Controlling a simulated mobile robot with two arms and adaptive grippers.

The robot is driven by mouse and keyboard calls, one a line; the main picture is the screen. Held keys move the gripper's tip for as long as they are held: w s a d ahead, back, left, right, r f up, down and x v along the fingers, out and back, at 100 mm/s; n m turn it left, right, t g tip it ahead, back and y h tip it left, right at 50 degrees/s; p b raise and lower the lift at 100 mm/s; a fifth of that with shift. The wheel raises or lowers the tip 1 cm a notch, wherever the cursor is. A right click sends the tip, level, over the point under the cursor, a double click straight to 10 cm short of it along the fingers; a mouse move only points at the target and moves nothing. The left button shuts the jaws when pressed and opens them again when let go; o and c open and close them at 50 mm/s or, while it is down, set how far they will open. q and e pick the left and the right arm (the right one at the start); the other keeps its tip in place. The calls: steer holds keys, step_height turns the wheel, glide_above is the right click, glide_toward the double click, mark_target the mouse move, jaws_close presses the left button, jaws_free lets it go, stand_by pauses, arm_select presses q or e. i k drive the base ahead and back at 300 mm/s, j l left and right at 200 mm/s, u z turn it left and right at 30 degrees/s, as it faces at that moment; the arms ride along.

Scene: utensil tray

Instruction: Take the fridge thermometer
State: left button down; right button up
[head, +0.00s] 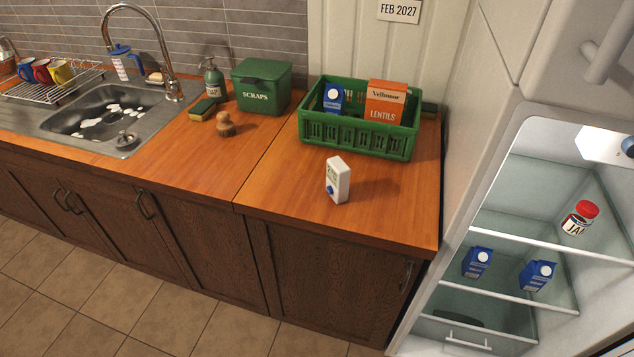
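The fridge thermometer looks to be the small white upright device (337,181) with a small display and a blue knob. It stands on the wooden counter (290,205), in front of the green crate and apart from it. Nothing touches it. Neither of my grippers shows in the head view.
A green crate (358,148) holds a blue carton (333,98) and a lentils box (385,102). A scraps bin (262,86), soap bottle (214,80) and brush (225,124) stand left. The open fridge (500,262) at right holds a jar (579,218) and blue cartons (477,262).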

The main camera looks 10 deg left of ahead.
mark_target(338, 173)
steer(key=l+z, duration=0.75)
